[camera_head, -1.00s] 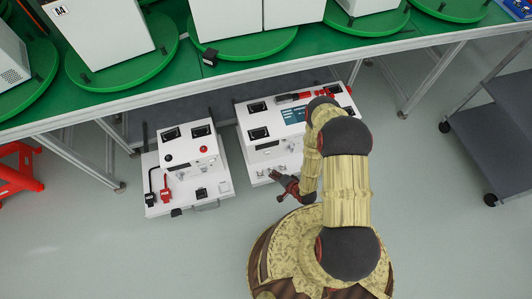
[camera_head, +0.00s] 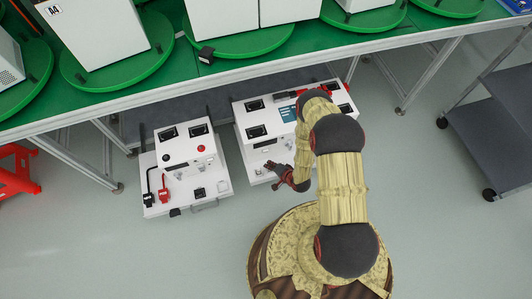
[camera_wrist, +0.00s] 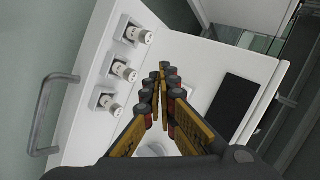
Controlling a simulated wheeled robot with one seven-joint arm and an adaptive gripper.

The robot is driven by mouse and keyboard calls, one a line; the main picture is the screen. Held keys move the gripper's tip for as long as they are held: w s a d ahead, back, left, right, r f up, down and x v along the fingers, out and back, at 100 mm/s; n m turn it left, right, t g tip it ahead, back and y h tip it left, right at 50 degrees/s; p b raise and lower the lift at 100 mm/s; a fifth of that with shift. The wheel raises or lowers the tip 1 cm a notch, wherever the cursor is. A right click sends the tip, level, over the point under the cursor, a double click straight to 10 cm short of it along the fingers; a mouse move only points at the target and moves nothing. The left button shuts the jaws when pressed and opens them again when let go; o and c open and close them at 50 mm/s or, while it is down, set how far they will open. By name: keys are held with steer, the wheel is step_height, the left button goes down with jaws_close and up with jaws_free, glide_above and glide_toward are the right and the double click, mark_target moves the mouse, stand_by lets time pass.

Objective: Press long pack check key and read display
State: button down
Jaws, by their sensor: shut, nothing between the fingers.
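A white instrument unit (camera_head: 240,112) stands under the bench, partly hidden by my arm. My gripper (camera_head: 271,168) is shut and empty at its front part. In the wrist view, my gripper's closed fingers (camera_wrist: 163,72) point over a white panel (camera_wrist: 185,35). Three silver knob-like fittings (camera_wrist: 124,71) run down the panel's left side. A dark blank rectangle (camera_wrist: 232,104), possibly a display, lies right of the fingers. A pale round part (camera_wrist: 152,150) is mostly hidden behind the fingers. I cannot make out a labelled long pack check key or any reading. Contact with the panel cannot be told.
A second white unit (camera_head: 187,150) with red and black leads stands to the left. A metal handle (camera_wrist: 45,115) projects at the panel's edge. The green bench (camera_head: 300,42) with turntables overhangs behind. A grey cart (camera_head: 490,125) stands right; floor in front is open.

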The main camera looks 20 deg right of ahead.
steer(key=shift+w, duration=1.7)
steer(key=shift+w, duration=0.1)
steer(key=shift+w, duration=0.3)
steer(key=shift+w, duration=0.55)
stand_by(1.0)
steer(key=shift+s, duration=0.95)
steer(key=shift+s+p, duration=0.45)
steer(key=shift+s, duration=2.05)
